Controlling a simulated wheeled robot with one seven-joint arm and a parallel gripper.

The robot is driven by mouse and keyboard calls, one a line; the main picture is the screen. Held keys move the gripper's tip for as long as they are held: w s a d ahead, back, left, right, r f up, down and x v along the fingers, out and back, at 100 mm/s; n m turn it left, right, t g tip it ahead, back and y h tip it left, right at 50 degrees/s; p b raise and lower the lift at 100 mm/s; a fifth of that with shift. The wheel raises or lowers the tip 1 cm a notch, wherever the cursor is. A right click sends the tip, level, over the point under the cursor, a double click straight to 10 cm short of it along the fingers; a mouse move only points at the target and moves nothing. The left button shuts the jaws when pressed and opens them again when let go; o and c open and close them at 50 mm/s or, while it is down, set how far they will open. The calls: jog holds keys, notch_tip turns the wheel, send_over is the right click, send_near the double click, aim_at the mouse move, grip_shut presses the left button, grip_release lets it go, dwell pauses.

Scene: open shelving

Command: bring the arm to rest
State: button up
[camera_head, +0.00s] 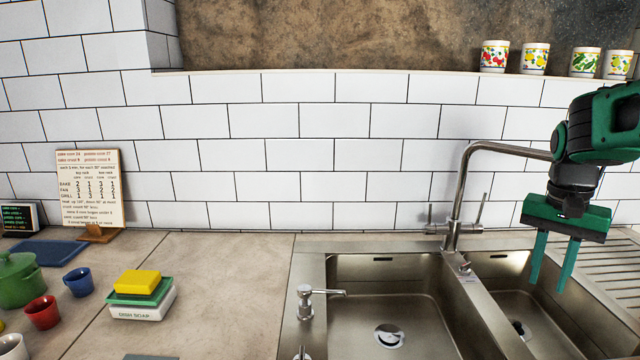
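My gripper (552,262) hangs at the right of the head view, with its two green fingers pointing down above the right basin of the sink (470,318). The fingers are apart, with nothing between them. My arm comes in from the right edge, in front of the tiled wall. The gripper is to the right of the steel faucet (459,190) and appears clear of it.
A yellow sponge (138,282) lies on a green piece on a white dish soap holder (145,309). A green pot (18,280), red cup (42,312) and blue cup (78,282) stand left. Patterned mugs (534,58) line the ledge.

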jog(key=s+a+f+n, duration=0.1)
jog(key=s+f, duration=0.2)
jog(key=s, duration=0.7)
jog(key=s+a+f+n+y, duration=0.1)
jog(key=s+a+f, duration=0.1)
jog(key=s, duration=0.8)
jog(key=shift+s+f+n, duration=0.2)
jog(key=shift+f+n, duration=0.2)
jog(key=shift+f, duration=0.5)
